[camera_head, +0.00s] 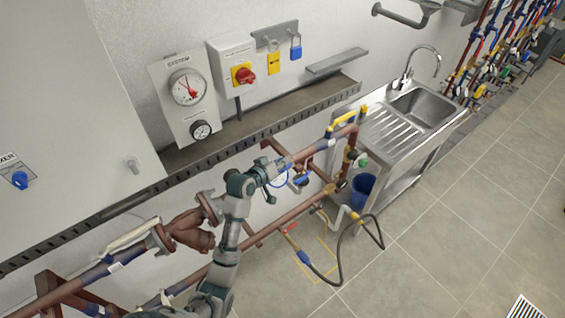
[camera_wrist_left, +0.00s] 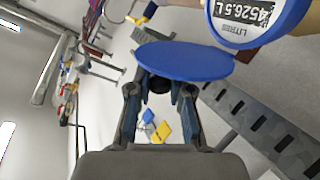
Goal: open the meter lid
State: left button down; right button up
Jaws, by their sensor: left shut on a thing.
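The meter (camera_wrist_left: 262,18) is at the top right of the left wrist view, with a blue rim and a face reading LITRES and digits. Its round blue lid (camera_wrist_left: 185,62) stands away from the face, so the display is uncovered. The lid is seen at a slant, and its hinge cannot be made out. My left gripper (camera_wrist_left: 160,88) is shut on the lid. In the head view my left gripper (camera_head: 282,168) is at the pipes left of the sink, with a bit of blue beside it; the meter face is hidden there. My right gripper is not in view.
A metal cable tray (camera_head: 260,128) runs along the wall above the pipes. A gauge panel (camera_head: 185,98) and a red-yellow switch box (camera_head: 238,72) are above it.

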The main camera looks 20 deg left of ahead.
pick_arm(q)
jog(key=c, duration=1.1)
grip_release()
jog(key=shift+w+a, duration=0.1)
jog(key=shift+o, duration=0.3)
jog(key=shift+w, duration=0.1)
jog(key=v, duration=1.2)
jog(key=shift+f, duration=0.2)
